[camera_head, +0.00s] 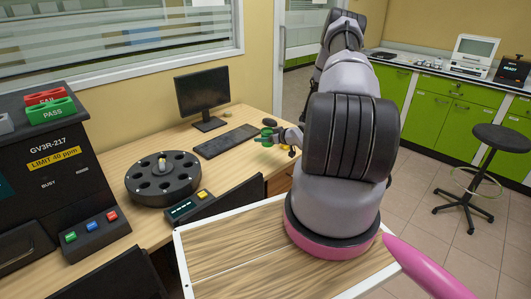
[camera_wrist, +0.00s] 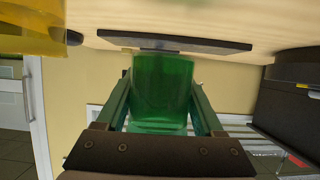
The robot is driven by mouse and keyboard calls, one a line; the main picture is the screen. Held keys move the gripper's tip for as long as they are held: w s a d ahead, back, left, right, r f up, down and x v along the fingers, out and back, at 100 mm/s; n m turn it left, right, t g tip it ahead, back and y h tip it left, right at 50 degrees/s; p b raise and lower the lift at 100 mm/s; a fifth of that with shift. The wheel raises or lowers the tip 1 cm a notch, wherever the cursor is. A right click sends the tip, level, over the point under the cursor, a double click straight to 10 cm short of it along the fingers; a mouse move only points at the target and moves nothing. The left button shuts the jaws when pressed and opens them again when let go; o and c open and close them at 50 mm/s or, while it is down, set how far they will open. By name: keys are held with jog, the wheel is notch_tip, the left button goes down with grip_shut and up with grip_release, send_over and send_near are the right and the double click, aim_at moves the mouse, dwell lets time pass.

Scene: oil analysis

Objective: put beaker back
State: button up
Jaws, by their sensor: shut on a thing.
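A green see-through beaker (camera_wrist: 163,88) sits between the two fingers of my gripper (camera_wrist: 162,112) in the wrist view. My gripper is shut on it. In the head view my gripper (camera_head: 272,137) is small and far off, above the desk to the right of the keyboard, with the green of the beaker (camera_head: 266,131) at its tip. The beaker looks held above the desk, but the exact height cannot be told. Its contents cannot be made out.
The wooden desk (camera_head: 232,165) carries a monitor (camera_head: 202,91), a keyboard (camera_head: 226,141) and a round black carousel (camera_head: 163,178) with holes. A dark analyser labelled GV3R-217 (camera_head: 58,150) stands at left. A stool (camera_head: 502,138) and green cabinets (camera_head: 455,112) are at right.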

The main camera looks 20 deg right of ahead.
aim_at(265, 155)
jog(key=shift+d+f, duration=0.1)
jog(key=shift+f, duration=2.9)
jog(key=shift+f, duration=0.15)
jog(key=o, duration=1.5)
jog(key=shift+c, duration=0.2)
